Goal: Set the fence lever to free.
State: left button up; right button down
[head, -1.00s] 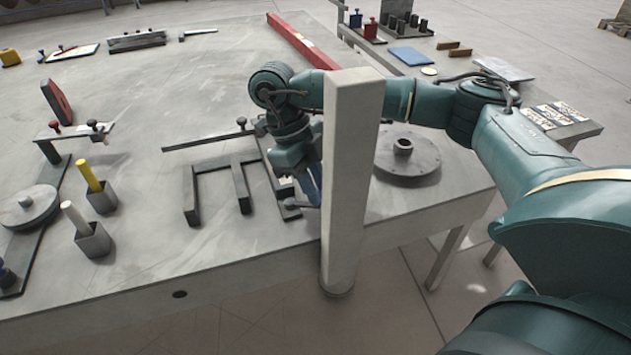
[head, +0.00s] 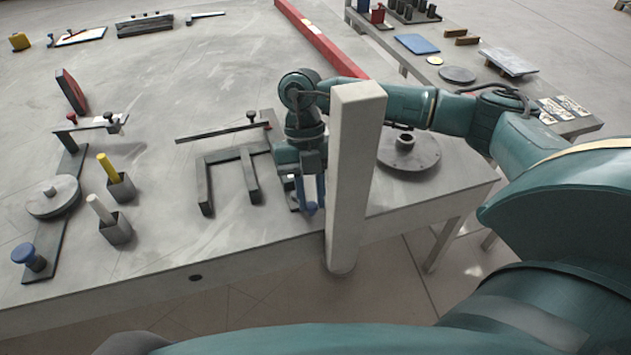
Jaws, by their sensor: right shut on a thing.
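A dark frame (head: 204,187) with parallel bars lies near the table's front edge, with a long thin rod (head: 205,132) ending near a dark knob behind it. My right gripper (head: 305,200) points down just right of the frame, beside the pale post. It is shut on a small part there, which looks like the fence lever; blue shows at the fingertips, and the gripper hides most of the part. The lever's setting cannot be read. My left gripper is out of view.
A pale upright post (head: 353,180) stands close to my right gripper, in front of my forearm. A round flanged disc (head: 408,155) lies right of it. The table's middle is clear.

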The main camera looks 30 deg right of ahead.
jog(key=shift+a+r+m+t+y+p, duration=0.15)
jog(key=shift+a+m+y+p, duration=0.15)
jog(key=shift+m, duration=0.3)
jog(key=shift+a+f+m+t+y+p, duration=0.15)
jog(key=shift+a+m+y+p, duration=0.1)
jog(key=shift+m+p, duration=0.25)
jog(key=shift+a+m, duration=0.15)
jog(key=shift+m, duration=0.25)
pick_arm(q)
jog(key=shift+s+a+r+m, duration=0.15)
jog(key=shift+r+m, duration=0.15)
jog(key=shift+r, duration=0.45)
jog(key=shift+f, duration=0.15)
pick_arm(e)
jog(key=shift+w, duration=0.1)
jog(key=c, duration=1.3)
grip_release()
jog(key=shift+o, duration=0.2)
jog(key=v, duration=1.3)
jog(key=shift+r, duration=0.15)
